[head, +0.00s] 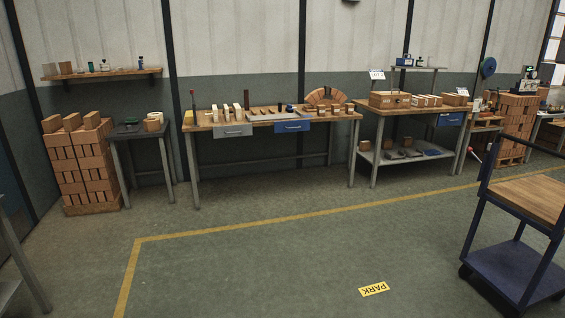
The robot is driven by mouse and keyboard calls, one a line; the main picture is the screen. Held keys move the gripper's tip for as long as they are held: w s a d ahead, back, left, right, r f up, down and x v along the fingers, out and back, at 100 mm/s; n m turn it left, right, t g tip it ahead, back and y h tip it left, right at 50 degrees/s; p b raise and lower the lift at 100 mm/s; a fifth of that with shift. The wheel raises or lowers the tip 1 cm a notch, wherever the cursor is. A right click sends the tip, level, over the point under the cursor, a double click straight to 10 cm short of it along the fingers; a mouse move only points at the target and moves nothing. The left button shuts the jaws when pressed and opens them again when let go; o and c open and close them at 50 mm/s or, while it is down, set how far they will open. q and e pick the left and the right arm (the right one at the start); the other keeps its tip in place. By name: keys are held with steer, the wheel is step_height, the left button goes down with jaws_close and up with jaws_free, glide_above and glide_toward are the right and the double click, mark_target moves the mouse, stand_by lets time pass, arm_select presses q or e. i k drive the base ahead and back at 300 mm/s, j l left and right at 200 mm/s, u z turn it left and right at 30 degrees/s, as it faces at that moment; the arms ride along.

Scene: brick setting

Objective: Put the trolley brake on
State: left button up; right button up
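The trolley (506,262) stands at the right edge of the head view, partly cut off by the frame. It has a blue frame, a wooden top deck (537,196) and a blue lower shelf. I cannot make out a brake lever at this distance. A yellow PARK sign (374,289) lies on the floor to the left of the trolley. Neither of my grippers is in view.
A yellow floor line (290,217) marks off an open area of floor. Workbenches (270,119) with bricks and tools line the back wall. Brick stacks stand at the left (84,165) and far right (514,125). A grey table leg (22,262) shows at the left edge.

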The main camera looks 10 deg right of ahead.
mark_target(468, 149)
steer(key=i+z, duration=0.25)
steer(key=i, duration=0.3)
steer(key=i+j+z, duration=0.1)
steer(key=i+z, duration=0.15)
steer(key=i, duration=0.35)
steer(key=i+j+z, duration=0.25)
steer(key=i, duration=0.3)
steer(key=i+z, duration=0.4)
steer(key=i, duration=2.75)
